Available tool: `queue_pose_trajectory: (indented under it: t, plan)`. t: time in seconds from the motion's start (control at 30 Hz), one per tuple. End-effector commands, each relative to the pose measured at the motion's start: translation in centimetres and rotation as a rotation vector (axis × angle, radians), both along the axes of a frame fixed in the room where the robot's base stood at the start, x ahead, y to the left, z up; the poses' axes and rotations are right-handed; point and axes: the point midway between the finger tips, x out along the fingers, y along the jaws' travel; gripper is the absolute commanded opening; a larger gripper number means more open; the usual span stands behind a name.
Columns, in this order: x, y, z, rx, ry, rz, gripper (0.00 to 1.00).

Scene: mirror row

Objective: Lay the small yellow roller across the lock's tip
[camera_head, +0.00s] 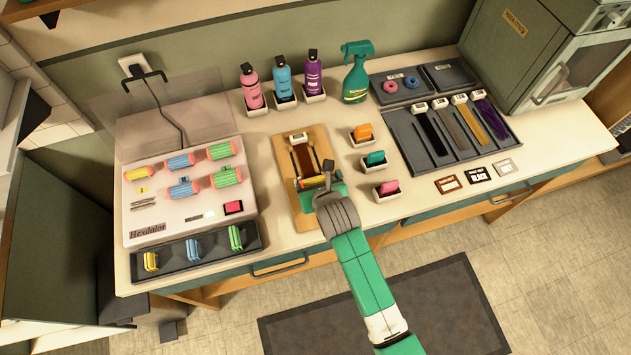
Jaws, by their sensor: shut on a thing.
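The dark brown lock of hair (303,157) lies lengthwise on a wooden board (322,138) on the counter. A white clamp (297,137) sits at its far end. My gripper (322,179) is over the near part of the board. It is shut on a small yellow roller (312,182), which lies crosswise near the lock's near end. The gripper and arm hide part of the board, and I cannot tell whether the roller touches the hair.
The roller heater (165,215) at left holds another yellow roller (138,173) and several blue and green ones. A dark clip tray (173,262) stands before it. Bottles (283,80) stand behind the board. Colored clips (375,158) and a hair-swatch tray (410,150) are to the right.

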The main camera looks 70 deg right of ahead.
Motion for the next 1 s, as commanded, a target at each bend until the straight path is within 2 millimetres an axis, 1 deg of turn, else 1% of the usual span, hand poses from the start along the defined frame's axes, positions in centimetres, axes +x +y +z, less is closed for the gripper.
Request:
queue_pose_trajectory:
  t: [0.03, 0.5, 1.0]
  plan:
    - [-0.5, 0.7, -1.6, 0.028, 0.019, -0.002, 0.47]
    - [-0.9, 1.3, -2.5, 0.03, 0.018, -0.001, 0.46]
    - [-0.9, 1.4, -2.7, 0.026, 0.022, 0.003, 0.46]
